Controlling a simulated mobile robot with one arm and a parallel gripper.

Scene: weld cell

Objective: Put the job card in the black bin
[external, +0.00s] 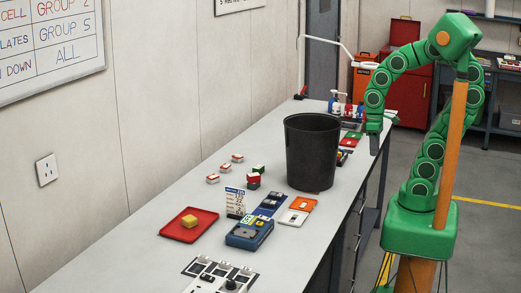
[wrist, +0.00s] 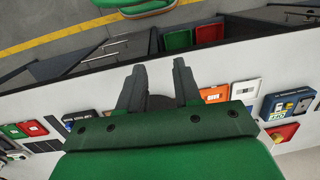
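The black bin (external: 312,155) stands upright on the long table, near its right edge. A small white card with printed lines (external: 235,202), which looks like the job card, stands upright behind the blue device, left of and nearer the camera than the bin. My gripper (external: 374,146) points down at the table's right edge, beyond and right of the bin. In the wrist view my gripper (wrist: 157,84) has its two dark fingers spread, with nothing held between them. A dark rounded shape behind the fingers may be part of the bin. I cannot make out the card there.
Small bottles (external: 337,107) stand at the far end.

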